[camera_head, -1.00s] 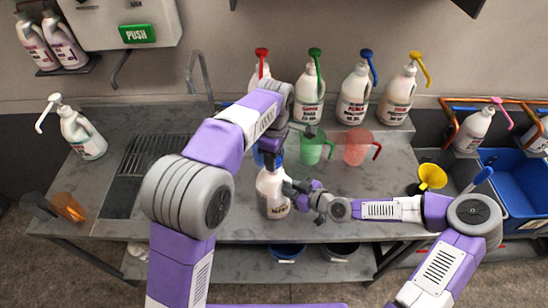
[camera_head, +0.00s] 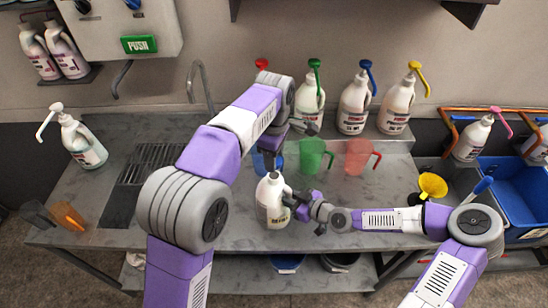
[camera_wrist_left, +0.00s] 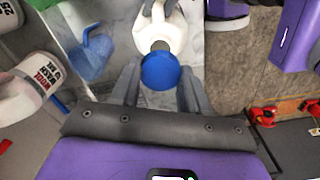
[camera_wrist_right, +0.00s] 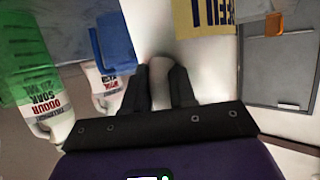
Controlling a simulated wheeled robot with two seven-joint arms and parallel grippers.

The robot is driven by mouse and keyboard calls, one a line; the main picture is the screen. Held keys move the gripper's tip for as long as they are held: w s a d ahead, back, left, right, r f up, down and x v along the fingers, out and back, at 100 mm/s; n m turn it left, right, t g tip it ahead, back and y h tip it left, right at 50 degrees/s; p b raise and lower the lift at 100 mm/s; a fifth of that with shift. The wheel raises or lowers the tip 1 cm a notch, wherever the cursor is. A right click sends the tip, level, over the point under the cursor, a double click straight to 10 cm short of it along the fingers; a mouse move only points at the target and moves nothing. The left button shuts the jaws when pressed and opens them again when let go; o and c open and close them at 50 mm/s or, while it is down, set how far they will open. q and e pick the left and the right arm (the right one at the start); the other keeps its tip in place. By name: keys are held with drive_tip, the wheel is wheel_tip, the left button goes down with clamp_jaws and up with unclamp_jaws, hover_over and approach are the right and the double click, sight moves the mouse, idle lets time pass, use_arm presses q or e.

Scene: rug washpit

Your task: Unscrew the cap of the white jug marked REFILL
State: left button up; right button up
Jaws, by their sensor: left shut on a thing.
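The white jug (camera_head: 273,208) stands upright at the worktop's front middle; its yellow label with blue letters shows partly in the right wrist view (camera_wrist_right: 208,14). My left gripper (camera_head: 268,160) is above the jug. In the left wrist view its fingers are shut on the blue cap (camera_wrist_left: 160,71). The cap is off the jug, and the dark, open mouth (camera_wrist_left: 160,46) shows past it. My right gripper (camera_head: 294,200) is at the jug's right side. In the right wrist view its fingers (camera_wrist_right: 160,80) close around the jug's white handle.
A blue pitcher (camera_wrist_left: 93,55), a green pitcher (camera_head: 312,155) and a red pitcher (camera_head: 358,157) stand behind the jug. Several pump bottles line the back, including a blue-topped one (camera_head: 353,105). A yellow funnel (camera_head: 432,185) is at right.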

drive_tip(key=o, duration=0.5)
drive_tip(key=shift+o, duration=0.2)
